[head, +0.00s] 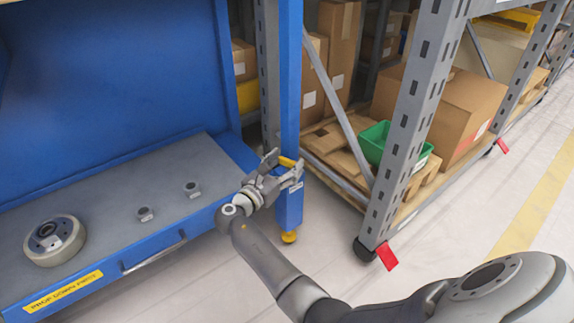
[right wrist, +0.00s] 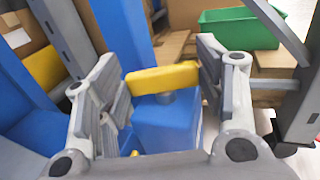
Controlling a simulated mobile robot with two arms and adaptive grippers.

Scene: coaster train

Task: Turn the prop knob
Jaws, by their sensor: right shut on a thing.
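The prop knob is a yellow bar (head: 287,162) on the blue post (head: 290,95) at the right end of the blue bench. In the right wrist view the yellow knob (right wrist: 162,79) lies crosswise on a short grey stem above a blue block (right wrist: 165,122). My right gripper (head: 283,170) is shut on the knob, with a finger at each end of the bar; its fingers also show in the right wrist view (right wrist: 160,85). The fingers partly hide the knob in the head view. My left gripper is not in view.
The blue bench (head: 205,160) holds a wheel (head: 54,240) and two small nuts. A label (head: 62,291) and handle (head: 155,256) are on its front. Right of the post stands a grey rack (head: 412,110) with boxes and a green bin (head: 375,143). Floor is clear at right.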

